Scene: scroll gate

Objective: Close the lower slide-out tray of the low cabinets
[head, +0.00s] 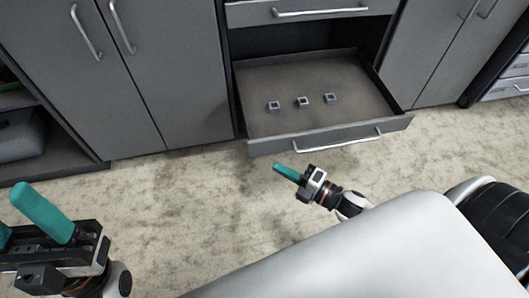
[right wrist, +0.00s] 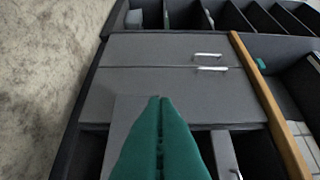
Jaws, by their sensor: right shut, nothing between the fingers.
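The lower slide-out tray (head: 262,125) of the grey low cabinets is pulled out in the head view. Its front panel has a long silver handle (head: 352,139). Three small square pieces (head: 304,101) lie on the tray floor. My right gripper (head: 277,167) has teal fingers pressed together and empty. It is in front of the tray, below the left part of its front panel in the picture, with no visible contact. The shut fingers also show in the right wrist view (right wrist: 161,100). My left gripper (head: 14,211) is at the lower left, its teal fingers apart, partly cut off.
An upper drawer (head: 300,12) is shut above the tray. Tall grey doors (head: 170,70) stand to the left, more doors (head: 430,50) to the right. An open shelf (head: 40,160) is at far left. The mottled floor (head: 190,190) before the cabinets is clear.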

